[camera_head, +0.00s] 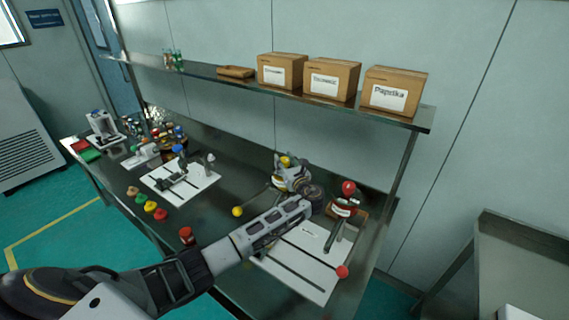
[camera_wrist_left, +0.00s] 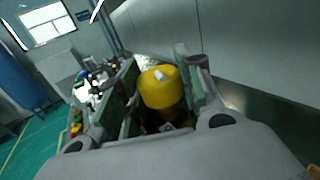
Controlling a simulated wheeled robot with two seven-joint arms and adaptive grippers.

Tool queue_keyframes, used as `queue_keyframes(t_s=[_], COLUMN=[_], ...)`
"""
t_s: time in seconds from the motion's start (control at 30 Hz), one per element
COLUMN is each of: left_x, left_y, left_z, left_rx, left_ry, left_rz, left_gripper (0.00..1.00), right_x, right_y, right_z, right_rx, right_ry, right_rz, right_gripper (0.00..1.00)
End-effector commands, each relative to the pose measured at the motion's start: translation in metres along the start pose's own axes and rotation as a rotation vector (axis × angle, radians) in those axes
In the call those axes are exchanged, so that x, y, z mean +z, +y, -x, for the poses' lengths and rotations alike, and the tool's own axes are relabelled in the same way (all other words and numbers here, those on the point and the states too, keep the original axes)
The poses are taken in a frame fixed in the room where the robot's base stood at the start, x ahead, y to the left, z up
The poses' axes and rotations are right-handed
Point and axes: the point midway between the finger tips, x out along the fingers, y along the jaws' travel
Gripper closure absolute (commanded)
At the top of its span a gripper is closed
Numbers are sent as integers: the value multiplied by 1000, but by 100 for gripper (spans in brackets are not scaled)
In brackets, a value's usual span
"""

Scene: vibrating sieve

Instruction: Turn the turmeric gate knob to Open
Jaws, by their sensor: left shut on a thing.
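The yellow knob (camera_head: 285,161), which I take to be the turmeric gate knob, stands at the back of the workbench. My left gripper (camera_head: 287,172) reaches it from the front, its arm crossing the bench from the lower left. In the left wrist view, the yellow knob (camera_wrist_left: 160,87) with a small white mark on top sits between the two fingers (camera_wrist_left: 157,92), and the gripper is shut on it. The parts below the knob are mostly hidden by the gripper and wrist. My right gripper is out of view.
A red knob (camera_head: 348,188) stands just right of my wrist. A yellow ball (camera_head: 238,211) and a red ball (camera_head: 342,271) end levers near the white plate (camera_head: 300,285). A shelf above holds cardboard boxes, one labelled Paprika (camera_head: 392,92). More devices stand at the left.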

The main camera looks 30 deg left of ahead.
Motion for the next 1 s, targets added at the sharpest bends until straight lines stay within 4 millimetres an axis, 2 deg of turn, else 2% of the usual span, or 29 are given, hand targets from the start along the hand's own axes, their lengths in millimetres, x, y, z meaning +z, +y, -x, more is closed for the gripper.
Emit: queue_keyframes(t_s=[0.4,0.97,1.0], left_x=[0,0,0], left_y=[-1,0,0], left_z=[0,0,0], left_rx=[158,185,185], left_ry=[0,0,0], left_rz=[0,0,0], left_gripper=[88,88,62], right_x=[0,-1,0], right_y=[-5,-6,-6], right_z=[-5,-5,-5], right_rx=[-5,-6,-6], right_ry=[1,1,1], right_rz=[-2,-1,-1], right_gripper=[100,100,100])
